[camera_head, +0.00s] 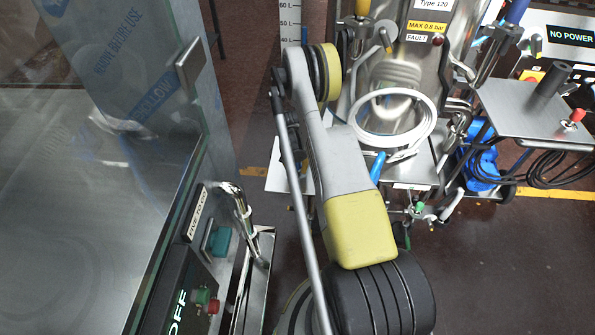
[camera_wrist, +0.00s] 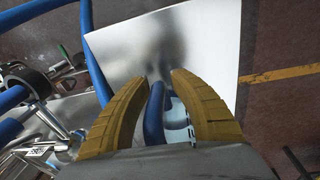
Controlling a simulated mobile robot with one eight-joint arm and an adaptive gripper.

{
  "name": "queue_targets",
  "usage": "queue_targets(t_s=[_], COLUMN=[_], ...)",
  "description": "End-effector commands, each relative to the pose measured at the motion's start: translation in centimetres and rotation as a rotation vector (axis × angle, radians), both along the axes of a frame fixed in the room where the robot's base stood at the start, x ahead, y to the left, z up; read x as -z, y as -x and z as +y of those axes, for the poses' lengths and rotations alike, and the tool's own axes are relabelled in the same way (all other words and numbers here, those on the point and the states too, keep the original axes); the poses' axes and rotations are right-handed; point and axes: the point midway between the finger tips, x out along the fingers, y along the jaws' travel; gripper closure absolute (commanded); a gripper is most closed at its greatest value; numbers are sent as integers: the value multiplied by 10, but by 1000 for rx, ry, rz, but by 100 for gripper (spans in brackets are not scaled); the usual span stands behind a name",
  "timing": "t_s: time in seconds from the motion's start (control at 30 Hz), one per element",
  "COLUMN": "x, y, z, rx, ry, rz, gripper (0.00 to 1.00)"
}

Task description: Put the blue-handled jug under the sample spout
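My gripper (camera_wrist: 164,78) shows in the wrist view as two yellow ribbed fingers pointing away from the camera. A blue handle (camera_wrist: 154,118) runs between them, closer to the left finger. A gap shows between the handle and the right finger, so the fingers look open around it. A clear, pale part with more blue (camera_wrist: 177,112) shows beside the handle, seemingly the jug's body, mostly hidden by the right finger. I cannot make out the sample spout for certain.
A pale plate (camera_wrist: 215,45) lies beyond the fingers. The steel machine (camera_head: 415,70) carries a coiled white hose (camera_head: 362,132), valves and a blue lever (camera_head: 377,166). A small grey table (camera_head: 530,108) stands right. A glass-sided cabinet (camera_head: 100,190) fills the left.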

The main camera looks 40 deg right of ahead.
Motion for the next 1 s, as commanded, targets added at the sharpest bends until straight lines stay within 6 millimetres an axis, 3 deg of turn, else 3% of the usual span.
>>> queue_targets(t_s=[0.1, 0.3, 0.43, 0.67, 0.77, 0.87, 1.0], x=[-34, -75, -91, -101, -120, -161, -240], y=[-1, -2, -3, -4, -10, -21, -33], z=[3, 9, 11, 13, 20, 36, 75], rx=[-1, -1, 0, -4, -29, -83, -199], ry=[0, 0, 0, 1, 4, 14, 34], rz=[0, 0, 0, -2, -13, -42, -101], gripper=[73, 73, 73, 73, 73, 73, 73])
